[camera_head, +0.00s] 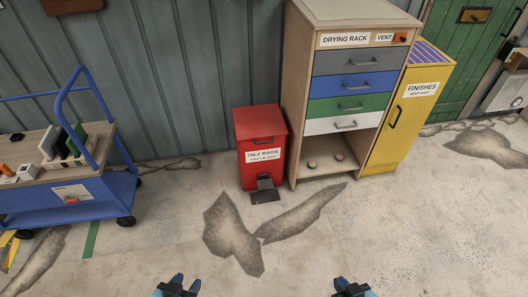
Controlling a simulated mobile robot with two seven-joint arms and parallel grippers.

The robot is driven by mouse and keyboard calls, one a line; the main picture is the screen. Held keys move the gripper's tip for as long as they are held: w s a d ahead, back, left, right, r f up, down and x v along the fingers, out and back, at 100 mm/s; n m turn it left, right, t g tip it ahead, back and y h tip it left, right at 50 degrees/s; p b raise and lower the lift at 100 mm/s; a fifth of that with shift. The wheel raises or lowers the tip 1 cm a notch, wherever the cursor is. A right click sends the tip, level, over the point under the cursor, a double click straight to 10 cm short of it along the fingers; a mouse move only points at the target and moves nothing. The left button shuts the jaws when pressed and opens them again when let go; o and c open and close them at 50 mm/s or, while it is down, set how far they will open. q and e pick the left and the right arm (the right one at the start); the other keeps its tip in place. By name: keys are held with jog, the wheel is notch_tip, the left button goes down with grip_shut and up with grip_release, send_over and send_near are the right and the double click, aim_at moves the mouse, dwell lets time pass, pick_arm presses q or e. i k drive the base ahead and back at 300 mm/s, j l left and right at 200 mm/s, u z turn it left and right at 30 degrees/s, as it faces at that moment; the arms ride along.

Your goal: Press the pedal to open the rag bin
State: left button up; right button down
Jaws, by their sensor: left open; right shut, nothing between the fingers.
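The red rag bin (262,170), labelled "OILY RAGS", stands upright on the floor against the wall, left of the drying rack. Its lid (257,121) is down. The dark pedal (265,196) sticks out at the foot of the bin's front. My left gripper (177,284) is at the bottom edge of the view, open and empty. My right gripper (351,285) is at the bottom edge too, further right, shut with nothing in it. Both are well in front of the bin and apart from the pedal.
The drying rack (316,115) stands right of the bin, with a yellow finishes cabinet (408,112) beside it. A blue cart (90,192) carrying several items stands at the left. The cracked floor (300,235) before the bin is free of objects.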

aim_at(266, 184)
jog(key=i+l, duration=0.4)
jog(key=i, duration=0.2)
jog(key=i+l, duration=0.4)
jog(key=i, duration=0.15)
jog(key=u, duration=1.4)
jog(key=i+l, duration=0.8)
jog(key=i, duration=0.05)
